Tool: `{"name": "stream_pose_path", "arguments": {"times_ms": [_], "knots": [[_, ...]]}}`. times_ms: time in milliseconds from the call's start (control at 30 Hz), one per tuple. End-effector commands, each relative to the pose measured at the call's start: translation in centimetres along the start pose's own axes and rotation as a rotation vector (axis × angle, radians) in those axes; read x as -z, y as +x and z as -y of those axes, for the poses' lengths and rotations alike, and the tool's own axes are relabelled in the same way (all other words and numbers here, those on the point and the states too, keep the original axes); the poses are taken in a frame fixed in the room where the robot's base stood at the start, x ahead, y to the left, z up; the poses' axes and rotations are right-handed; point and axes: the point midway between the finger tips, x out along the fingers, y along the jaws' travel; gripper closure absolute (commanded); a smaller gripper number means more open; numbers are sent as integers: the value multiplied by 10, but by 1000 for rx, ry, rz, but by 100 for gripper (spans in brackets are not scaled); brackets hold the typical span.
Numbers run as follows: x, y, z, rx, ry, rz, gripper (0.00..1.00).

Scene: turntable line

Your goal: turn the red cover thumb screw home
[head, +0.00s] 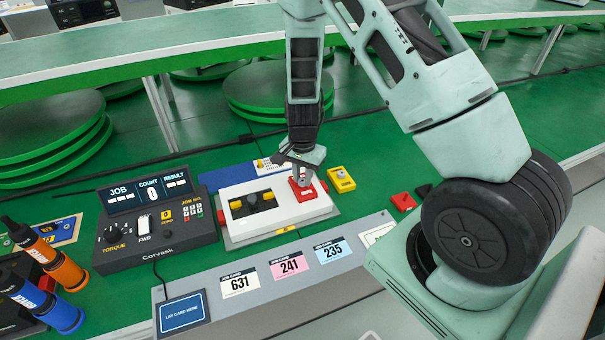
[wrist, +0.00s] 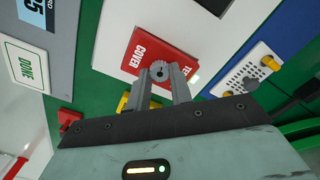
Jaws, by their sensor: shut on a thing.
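The red cover (head: 307,193) lies on the white unit (head: 271,210) at its right end. The wrist view shows the red cover (wrist: 150,48) with white lettering, partly cut off behind my fingers. The grey knurled thumb screw (wrist: 158,69) stands at the cover's edge nearest my gripper. My gripper (head: 301,178) points down over the red cover. In the wrist view my gripper (wrist: 160,80) is shut on the thumb screw, one finger on each side. How deep the screw sits is hidden.
A yellow block (head: 341,179) stands close to the right of the white unit, with a red piece (head: 402,202) further right. The torque controller (head: 157,222) stands to the left. Job cards, such as the pink one (head: 290,265), lie along the grey front strip.

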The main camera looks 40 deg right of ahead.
Motion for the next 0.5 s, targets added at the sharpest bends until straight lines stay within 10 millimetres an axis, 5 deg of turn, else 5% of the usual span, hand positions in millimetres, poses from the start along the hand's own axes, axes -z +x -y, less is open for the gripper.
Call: {"name": "stream_pose_path", "arguments": {"times_ms": [500], "knots": [[2, -3, 3, 8, 202, -5, 100]]}}
